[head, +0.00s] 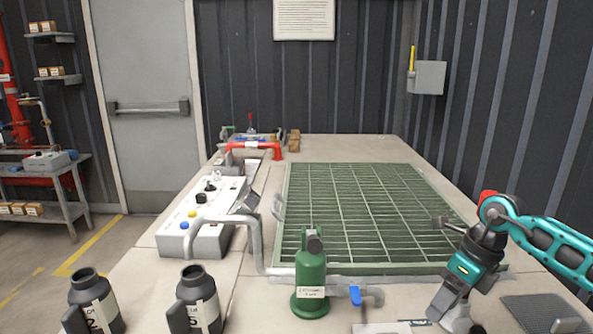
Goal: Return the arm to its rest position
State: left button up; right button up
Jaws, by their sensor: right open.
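My right arm, teal and black, comes in from the right edge and bends down over the right side of the table. My right gripper (455,318) points down near the table's front, to the right of the green bottle-shaped unit (311,285) and the blue-handled valve (356,295). It is open, and I see nothing held in it. The lower ends of its fingers are close to the picture's bottom edge. My left arm and left gripper are out of view.
A green grating (360,205) covers the table's middle. A control box (205,215) with buttons and a grey pipe (257,245) stand left of it. Two dark labelled jugs (95,300) (198,300) stand at the front left. A dark ribbed mat (540,310) lies at the front right.

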jog(key=s+a+m+t+y, duration=0.2)
jog(key=a+m+t+y, duration=0.35)
jog(key=a, duration=0.65)
jog(key=s+a+m+t+y, duration=0.25)
jog(key=a+m+y, duration=0.5)
jog(key=a, duration=0.45)
jog(key=s+d+f+m+h, duration=0.3)
jog(key=s+f+m+h, duration=0.1)
jog(key=m, duration=0.5)
jog(key=s+d+f+m+t+h, duration=0.1)
jog(key=s+d+f+m+h, duration=0.3)
jog(key=f+m, duration=0.5)
jog(key=s+d+f+m+t+h, duration=0.1)
jog(key=s+d+f+m+h, duration=0.2)
jog(key=m, duration=0.6)
notch_tip(320, 180, down, 4)
jog(key=s+h, duration=0.2)
jog(key=h, duration=0.1)
jog(key=shift+s+d+f+h, duration=0.15)
jog(key=shift+d+f+h, duration=0.05)
jog(key=shift+h, duration=0.1)
jog(key=shift+c, duration=0.4)
